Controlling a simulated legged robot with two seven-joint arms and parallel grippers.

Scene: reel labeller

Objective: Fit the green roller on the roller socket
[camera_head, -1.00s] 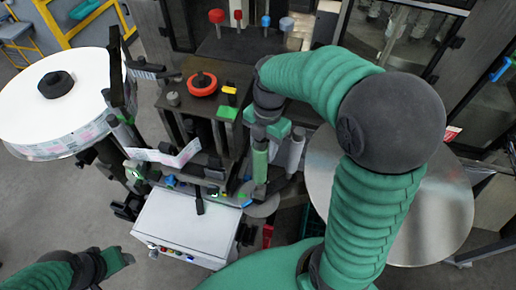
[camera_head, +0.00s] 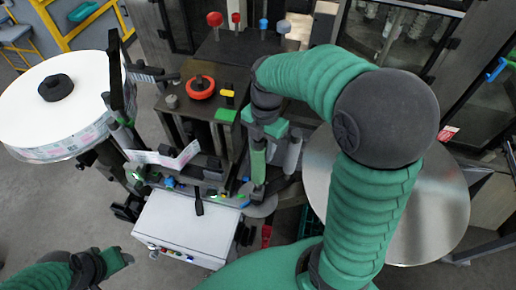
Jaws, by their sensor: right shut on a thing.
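The green roller (camera_head: 258,162) stands upright below my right gripper (camera_head: 264,132), near the right side of the labeller. My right gripper is shut on the top of the roller. The roller's lower end is close to the dark plate at the labeller's base. I cannot make out the roller socket or tell whether the roller touches it. My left gripper (camera_head: 122,259) is at the lower left, away from the machine, with its jaws too small to judge.
A grey roller (camera_head: 292,153) stands just right of the green one. A white label reel (camera_head: 40,110) is at the left, and a large metal disc (camera_head: 430,215) is at the right behind my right arm. A white control box (camera_head: 185,228) sits in front.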

